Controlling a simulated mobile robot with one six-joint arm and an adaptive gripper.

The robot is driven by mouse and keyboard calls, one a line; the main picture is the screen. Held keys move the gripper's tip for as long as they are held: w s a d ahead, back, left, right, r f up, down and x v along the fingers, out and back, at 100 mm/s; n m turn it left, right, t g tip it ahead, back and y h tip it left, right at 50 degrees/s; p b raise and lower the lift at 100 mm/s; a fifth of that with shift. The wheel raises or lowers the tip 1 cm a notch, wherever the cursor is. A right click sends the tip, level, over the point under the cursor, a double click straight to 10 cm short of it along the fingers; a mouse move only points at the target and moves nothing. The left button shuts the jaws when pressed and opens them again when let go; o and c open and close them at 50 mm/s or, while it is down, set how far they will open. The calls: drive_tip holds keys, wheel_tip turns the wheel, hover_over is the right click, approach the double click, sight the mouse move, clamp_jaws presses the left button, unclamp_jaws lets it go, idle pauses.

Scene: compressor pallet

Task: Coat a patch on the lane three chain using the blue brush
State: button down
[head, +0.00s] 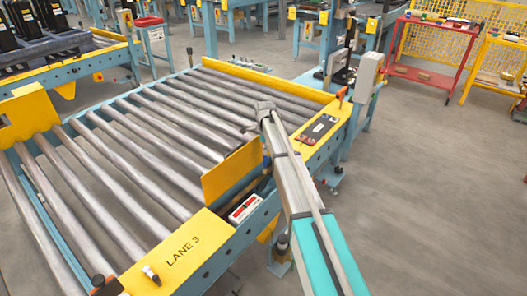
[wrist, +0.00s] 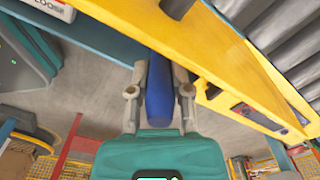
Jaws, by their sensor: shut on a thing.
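My gripper (wrist: 157,72) is shut on the blue brush (wrist: 160,98), with one finger on each side of its handle. The brush's far end is hard to make out against the conveyor frame. I cannot make out the chain; a yellow guard plate (head: 232,170) stands upright at that side. My arm hides part of that side, and my gripper is not clear there.
A red-and-white box (head: 245,208) sits on the conveyor side near my arm. A dark panel (head: 319,128) lies on the yellow cover to the right. A red cart (head: 430,55) and yellow mesh fence stand at the back right.

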drive_tip(key=shift+w, duration=0.1)
idle(0.3)
drive_tip(key=shift+w+d+r, duration=0.1)
drive_tip(key=shift+w+d, duration=1.1)
drive_tip(key=shift+w, duration=0.15)
drive_tip(key=shift+w+d, duration=1.2)
drive_tip(key=shift+w, duration=0.1)
drive_tip(key=shift+w+d, duration=0.1)
drive_tip(key=shift+w+d, duration=1.15)
drive_tip(key=shift+w, duration=0.1)
drive_tip(key=shift+s+a, duration=0.1)
drive_tip(key=shift+a, duration=0.05)
